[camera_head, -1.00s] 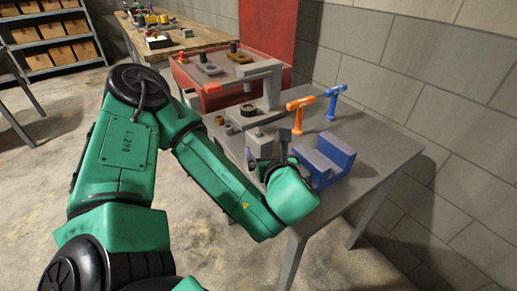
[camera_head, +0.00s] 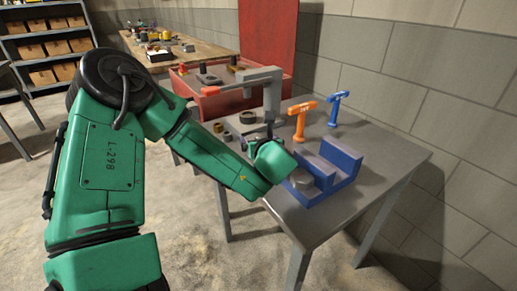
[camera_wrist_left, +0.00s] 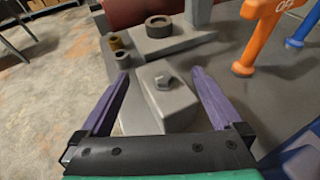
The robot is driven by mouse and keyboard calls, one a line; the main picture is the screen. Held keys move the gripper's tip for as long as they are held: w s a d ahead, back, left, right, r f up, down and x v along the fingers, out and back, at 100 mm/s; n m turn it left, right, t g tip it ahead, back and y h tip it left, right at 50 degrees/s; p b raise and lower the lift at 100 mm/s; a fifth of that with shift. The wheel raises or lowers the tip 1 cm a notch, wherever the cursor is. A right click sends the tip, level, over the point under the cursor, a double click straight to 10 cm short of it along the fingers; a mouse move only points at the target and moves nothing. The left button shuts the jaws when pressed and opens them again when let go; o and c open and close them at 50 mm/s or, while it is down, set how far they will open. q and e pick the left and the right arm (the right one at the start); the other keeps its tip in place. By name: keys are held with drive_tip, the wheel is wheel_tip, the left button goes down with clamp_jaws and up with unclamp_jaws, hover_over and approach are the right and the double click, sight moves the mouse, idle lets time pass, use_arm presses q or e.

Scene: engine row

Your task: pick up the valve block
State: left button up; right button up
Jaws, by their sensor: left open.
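The grey block with a hex bolt on top, which I take for the valve block (camera_wrist_left: 168,98), shows in the left wrist view. It lies on the grey table between the two purple fingers of my left gripper (camera_wrist_left: 161,78). The gripper is open, with a small gap at the right finger and a wider one at the left. I cannot tell how low the fingers reach beside the block. In the head view my green left wrist hides the block. My right gripper is not in view.
On the table (camera_head: 385,165), a blue stepped block (camera_head: 342,162) stands to the right of my left wrist. Behind it stand an orange T-shaped tool (camera_head: 300,122) and a blue one (camera_head: 335,110). A grey arm-like fixture (camera_head: 262,78) rises behind the gripper. A red bin (camera_head: 215,105) adjoins.

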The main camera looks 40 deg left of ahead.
use_arm(q)
drive_tip(key=shift+w+a+f, duration=0.1)
clamp_jaws()
drive_tip(key=shift+s, duration=0.2)
idle(0.3)
